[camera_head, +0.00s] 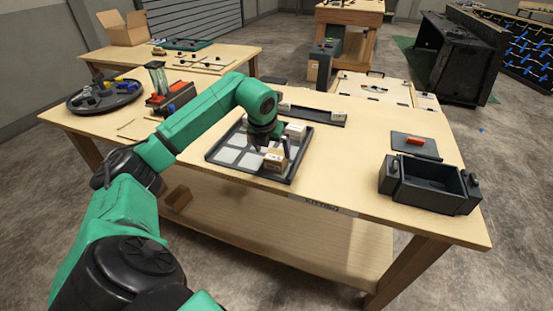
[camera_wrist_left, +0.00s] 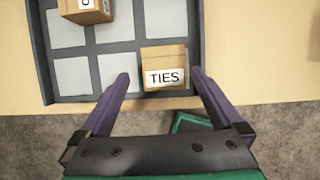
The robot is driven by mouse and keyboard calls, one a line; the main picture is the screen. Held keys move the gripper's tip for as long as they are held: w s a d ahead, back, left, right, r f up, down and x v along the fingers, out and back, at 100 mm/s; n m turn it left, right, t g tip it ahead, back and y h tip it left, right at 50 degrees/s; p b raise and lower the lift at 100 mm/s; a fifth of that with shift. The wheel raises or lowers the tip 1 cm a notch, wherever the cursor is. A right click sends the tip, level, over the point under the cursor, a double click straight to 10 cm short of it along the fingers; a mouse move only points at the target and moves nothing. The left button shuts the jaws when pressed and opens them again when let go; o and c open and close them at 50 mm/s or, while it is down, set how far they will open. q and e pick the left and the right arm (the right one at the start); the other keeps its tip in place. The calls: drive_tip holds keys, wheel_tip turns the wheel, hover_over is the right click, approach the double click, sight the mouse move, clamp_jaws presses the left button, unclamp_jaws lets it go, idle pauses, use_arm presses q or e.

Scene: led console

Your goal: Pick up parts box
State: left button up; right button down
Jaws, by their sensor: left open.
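A small cardboard parts box labelled TIES (camera_wrist_left: 164,70) sits at the near edge of a dark tray (camera_wrist_left: 70,101) with pale square pads; the box also shows in the head view (camera_head: 274,160). My left gripper (camera_wrist_left: 160,85) is open above the tray, its purple fingers on either side of the TIES box with gaps to it. In the head view the gripper (camera_head: 270,147) is partly hidden by its own wrist. A second cardboard box (camera_wrist_left: 84,10) is on the tray farther back, its label cut off. My right gripper is not in view.
A dark open bin (camera_head: 428,185) stands at the table's right, with a red object (camera_head: 416,142) on a dark plate behind it. A round black tray (camera_head: 104,97) is at the left. The wood between tray and bin is clear.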

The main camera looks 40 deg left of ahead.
sight(275, 156)
use_arm(q)
drive_tip(key=x, duration=0.1)
drive_tip(key=p+x, duration=0.1)
drive_tip(key=x, duration=0.2)
drive_tip(key=shift+w+d+f+p, duration=0.1)
drive_tip(key=shift+d+f+p, duration=0.1)
drive_tip(key=shift+d+p, duration=0.1)
drive_tip(key=shift+w+a+f, duration=0.1)
drive_tip(key=shift+f, duration=0.3)
drive_tip(key=shift+r, duration=0.1)
drive_tip(key=c, duration=1.4)
drive_tip(key=shift+o, duration=0.2)
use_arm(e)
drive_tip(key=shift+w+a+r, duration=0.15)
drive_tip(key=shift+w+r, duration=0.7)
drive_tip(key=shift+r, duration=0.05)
